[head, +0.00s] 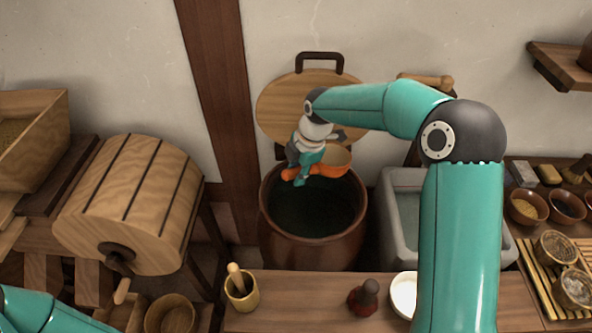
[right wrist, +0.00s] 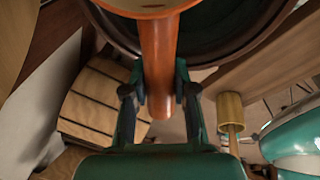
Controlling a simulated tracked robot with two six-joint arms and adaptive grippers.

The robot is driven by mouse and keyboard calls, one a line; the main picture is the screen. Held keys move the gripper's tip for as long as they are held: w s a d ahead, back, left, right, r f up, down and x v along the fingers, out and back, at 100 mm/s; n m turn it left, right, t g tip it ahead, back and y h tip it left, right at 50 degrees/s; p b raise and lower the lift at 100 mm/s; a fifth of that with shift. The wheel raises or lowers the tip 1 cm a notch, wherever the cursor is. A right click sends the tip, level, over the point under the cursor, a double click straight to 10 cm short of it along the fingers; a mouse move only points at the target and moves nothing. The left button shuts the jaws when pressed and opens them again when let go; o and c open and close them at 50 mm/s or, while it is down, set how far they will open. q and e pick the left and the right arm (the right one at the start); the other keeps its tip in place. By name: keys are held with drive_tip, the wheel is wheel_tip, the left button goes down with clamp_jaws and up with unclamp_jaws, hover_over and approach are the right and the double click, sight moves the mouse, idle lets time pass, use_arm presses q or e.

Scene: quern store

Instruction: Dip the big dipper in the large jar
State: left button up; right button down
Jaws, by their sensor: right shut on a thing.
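The large jar (head: 312,248) is brown, round and open-topped, with a dark interior. It stands upright behind the counter in the middle of the head view. My right gripper (head: 297,175) is shut on the orange handle of the big dipper (head: 337,159) and holds it above the jar's mouth. The dipper's bowl is at the right of the gripper, near the jar's back rim in the picture. In the right wrist view the dipper's handle (right wrist: 160,60) runs between the two fingers, with the jar's rim (right wrist: 246,48) beyond. My left gripper is outside the views.
A wooden lid (head: 275,108) leans on the wall behind the jar. A grey stone basin (head: 390,225) stands close at its right, a wooden drum (head: 135,205) at its left.

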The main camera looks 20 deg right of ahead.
wheel_tip(320, 180, down, 16)
drive_tip(key=b, duration=1.1)
idle(1.5)
drive_tip(key=shift+f, duration=0.2)
idle(1.1)
drive_tip(key=shift+r, duration=0.1)
idle(1.2)
wheel_tip(320, 180, up, 3)
drive_tip(key=shift+p, duration=0.85)
drive_tip(key=shift+r, duration=0.2)
drive_tip(key=shift+r+h, duration=0.75)
drive_tip(key=shift+h, duration=0.05)
